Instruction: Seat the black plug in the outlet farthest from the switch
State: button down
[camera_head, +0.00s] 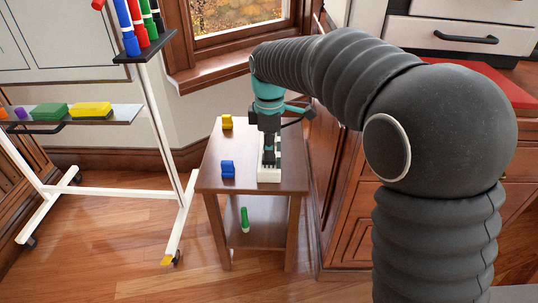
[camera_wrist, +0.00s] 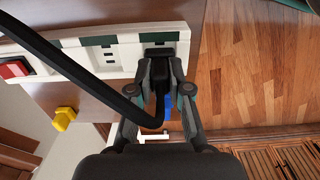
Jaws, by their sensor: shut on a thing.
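A white power strip (camera_head: 270,174) lies on a small brown side table. In the wrist view the strip (camera_wrist: 126,57) has a red switch (camera_wrist: 14,68) at its left end and a row of outlets with dark green faces. My gripper (camera_wrist: 161,68) is shut on the black plug (camera_wrist: 158,54), at the right-end outlet, the one farthest from the switch. The plug covers part of that outlet; I cannot tell how deep it sits. A thick black cable (camera_wrist: 75,75) crosses the wrist view. In the head view my gripper (camera_head: 269,160) hides part of the strip.
A yellow block-like object (camera_head: 227,122) and a blue one (camera_head: 228,169) stand on the table (camera_head: 209,180), left of the strip. A green object (camera_head: 245,220) is on the lower shelf. A whiteboard stand (camera_head: 160,130) is at left, wooden drawers (camera_head: 350,215) at right.

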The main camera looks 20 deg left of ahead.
jog(key=shift+f, duration=0.9)
jog(key=c, duration=1.1)
grip_release()
jog(key=shift+f, duration=0.1)
notch_tip(320, 180, up, 12)
jog(key=shift+r+p, duration=0.15)
jog(key=shift+p, duration=0.9)
